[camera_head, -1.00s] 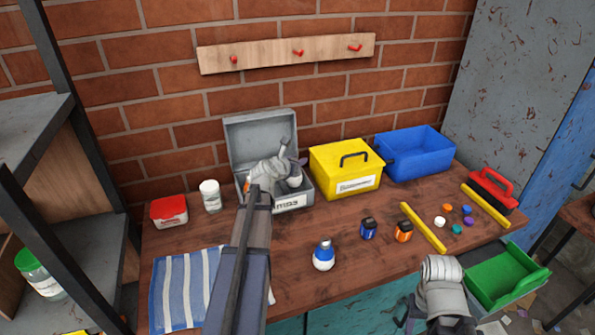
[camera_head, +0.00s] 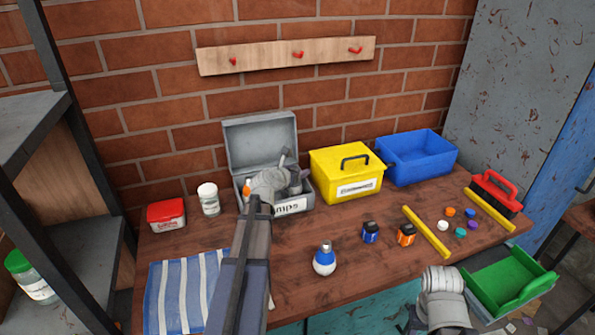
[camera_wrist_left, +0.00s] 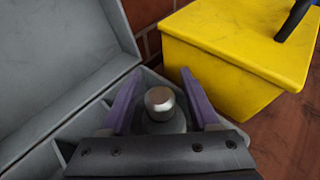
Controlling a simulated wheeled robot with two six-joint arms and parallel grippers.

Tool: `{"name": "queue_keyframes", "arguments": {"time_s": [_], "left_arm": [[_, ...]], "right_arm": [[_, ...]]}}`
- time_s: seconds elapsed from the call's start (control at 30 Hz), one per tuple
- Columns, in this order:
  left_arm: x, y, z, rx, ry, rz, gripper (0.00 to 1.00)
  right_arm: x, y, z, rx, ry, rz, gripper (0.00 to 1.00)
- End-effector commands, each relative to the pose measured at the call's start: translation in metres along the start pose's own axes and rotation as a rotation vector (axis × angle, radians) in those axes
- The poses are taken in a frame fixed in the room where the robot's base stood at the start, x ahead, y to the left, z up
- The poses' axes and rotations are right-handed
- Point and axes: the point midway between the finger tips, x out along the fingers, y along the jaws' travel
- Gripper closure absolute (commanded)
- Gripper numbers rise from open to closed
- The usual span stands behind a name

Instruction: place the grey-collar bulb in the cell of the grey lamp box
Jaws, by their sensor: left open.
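The grey lamp box (camera_head: 259,142) stands open against the wall, its lid tilted back and its label partly hidden by my arm. My left gripper (camera_head: 292,176) is over its inside. In the left wrist view my left gripper (camera_wrist_left: 160,76) is open, one purple finger on each side of a bulb with a silver cap and grey collar (camera_wrist_left: 160,103). The bulb is upright inside the box between dividers, with gaps to both fingers. Its lower part is hidden, and in the head view my gripper covers it. My right gripper is at the bottom right, its fingers not visible.
A yellow box (camera_head: 346,172) stands close to the right of the lamp box, then a blue bin (camera_head: 417,160). A blue-collar bulb (camera_head: 324,262) stands on the table (camera_head: 300,238). A white jar (camera_head: 209,199) and red tub (camera_head: 166,215) are left.

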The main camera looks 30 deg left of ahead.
Motion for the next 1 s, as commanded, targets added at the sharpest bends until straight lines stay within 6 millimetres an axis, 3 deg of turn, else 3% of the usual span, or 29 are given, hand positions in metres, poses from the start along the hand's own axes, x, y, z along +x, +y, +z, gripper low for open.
{"name": "queue_keyframes", "arguments": {"time_s": [0.2, 0.7, 1.0], "left_arm": [[-0.004, 0.000, 0.005, 0.000, 0.000, 0.000, 0.38], [-0.100, -0.001, 0.004, 0.000, 0.000, 0.002, 0.38], [-0.121, 0.000, 0.003, 0.000, 0.000, 0.001, 0.38]], "right_arm": [[-0.006, 0.001, 0.000, 0.000, 0.000, 0.000, 0.50], [-0.043, 0.004, 0.003, 0.000, 0.000, 0.000, 0.50], [-0.049, 0.005, 0.003, 0.000, 0.000, 0.000, 0.50]]}}
